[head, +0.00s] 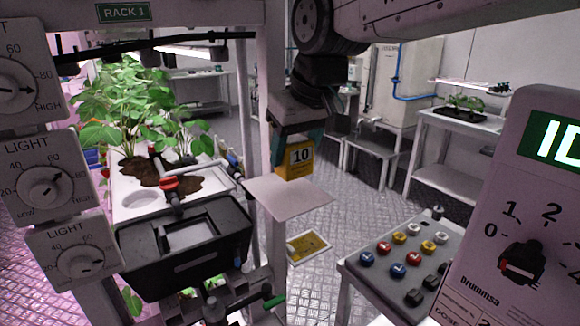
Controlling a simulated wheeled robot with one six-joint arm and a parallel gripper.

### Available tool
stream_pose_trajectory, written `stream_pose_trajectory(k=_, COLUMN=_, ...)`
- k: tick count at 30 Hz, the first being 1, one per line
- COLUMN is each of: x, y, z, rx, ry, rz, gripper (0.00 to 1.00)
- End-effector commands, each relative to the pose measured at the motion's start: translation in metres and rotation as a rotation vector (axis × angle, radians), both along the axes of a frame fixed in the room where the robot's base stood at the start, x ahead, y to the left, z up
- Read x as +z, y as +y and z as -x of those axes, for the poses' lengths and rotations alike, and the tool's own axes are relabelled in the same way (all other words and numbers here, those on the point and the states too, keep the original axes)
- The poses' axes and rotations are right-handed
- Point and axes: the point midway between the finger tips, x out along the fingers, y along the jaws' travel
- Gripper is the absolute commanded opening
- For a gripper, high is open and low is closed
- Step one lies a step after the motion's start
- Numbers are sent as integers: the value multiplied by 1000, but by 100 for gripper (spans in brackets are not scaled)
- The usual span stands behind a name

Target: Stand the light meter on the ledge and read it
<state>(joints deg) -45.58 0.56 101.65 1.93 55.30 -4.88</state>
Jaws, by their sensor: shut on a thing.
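The ledge (290,199) is a thin, flat, pale plate beside the rack post. The meter's lower end is over the back part of the ledge; I cannot tell whether it touches. The front of the ledge is bare.
Rack 1 at left holds leafy plants (125,105), a white trough and a black box (185,245). Light dials (45,187) stand at far left. A button panel (400,262) and a large dial unit (525,225) are at right. A yellow sheet (308,246) lies below the ledge.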

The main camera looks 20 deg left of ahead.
Motion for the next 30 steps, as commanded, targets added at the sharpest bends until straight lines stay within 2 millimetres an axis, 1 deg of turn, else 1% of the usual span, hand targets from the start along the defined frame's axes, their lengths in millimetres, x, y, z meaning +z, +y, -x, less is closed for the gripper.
stream_pose_trajectory(k=4, x=-1, y=10, z=5, rx=1, ry=-1, rz=-1, gripper=26)
stream_pose_trajectory(k=9, x=-29, y=7, z=4, rx=-3, ry=2, rz=2, gripper=26)
stream_pose_trajectory(k=11, x=-35, y=7, z=4, rx=-3, ry=1, rz=1, gripper=26)
stream_pose_trajectory(k=21, x=-38, y=7, z=4, rx=-3, ry=0, rz=0, gripper=26)
stream_pose_trajectory(k=22, x=-39, y=7, z=4, rx=-3, ry=0, rz=0, gripper=55)
stream_pose_trajectory(k=23, x=-39, y=7, z=4, rx=-3, ry=0, rz=0, gripper=64)
stream_pose_trajectory(k=24, x=-39, y=7, z=4, rx=-3, ry=0, rz=0, gripper=74)
stream_pose_trajectory(k=30, x=-39, y=7, z=4, rx=-2, ry=0, rz=0, gripper=74)
